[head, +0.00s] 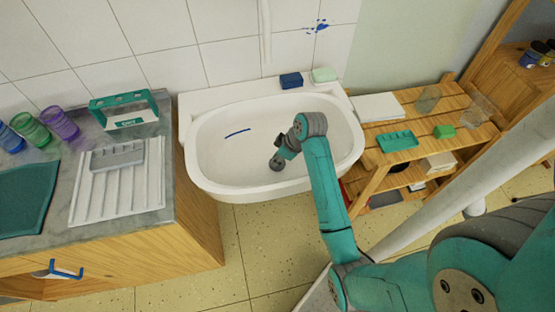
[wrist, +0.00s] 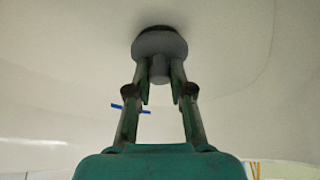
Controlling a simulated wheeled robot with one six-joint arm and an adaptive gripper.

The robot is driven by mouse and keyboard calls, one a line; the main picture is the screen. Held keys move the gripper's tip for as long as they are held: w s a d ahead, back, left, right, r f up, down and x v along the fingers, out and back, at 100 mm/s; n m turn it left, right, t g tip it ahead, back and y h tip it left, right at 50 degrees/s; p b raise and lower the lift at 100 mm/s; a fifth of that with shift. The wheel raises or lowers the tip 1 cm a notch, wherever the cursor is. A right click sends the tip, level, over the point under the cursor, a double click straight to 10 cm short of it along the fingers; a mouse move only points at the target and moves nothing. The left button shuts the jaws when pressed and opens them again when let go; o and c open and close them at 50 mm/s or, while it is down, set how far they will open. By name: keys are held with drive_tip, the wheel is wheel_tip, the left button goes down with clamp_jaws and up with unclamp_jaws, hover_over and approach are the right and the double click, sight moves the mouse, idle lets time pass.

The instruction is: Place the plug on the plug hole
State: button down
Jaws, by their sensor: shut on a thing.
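The plug (wrist: 160,44) is a grey disc with a short stem, and my gripper (wrist: 160,73) is shut on the stem. In the head view the plug (head: 277,164) shows as a small grey round thing below my gripper (head: 282,150), inside the white sink (head: 220,165). In the wrist view a dark rim (wrist: 156,28) shows just beyond the plug's disc. It looks like the plug hole, mostly hidden behind the plug. I cannot tell whether the plug touches it.
A blue mark or strip (head: 238,133) is on the basin's inner wall. A blue sponge (head: 291,80) and a pale green block (head: 323,75) sit on the back ledge. A counter with a drainer (head: 118,195) is left; a wooden shelf (head: 418,112) is right.

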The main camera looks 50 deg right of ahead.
drive_tip(key=shift+f, duration=0.6)
drive_tip(key=c, duration=1)
unclamp_jaws()
drive_tip(key=shift+f, duration=0.1)
drive_tip(key=shift+c, duration=0.2)
drive_tip(key=v, duration=1.2)
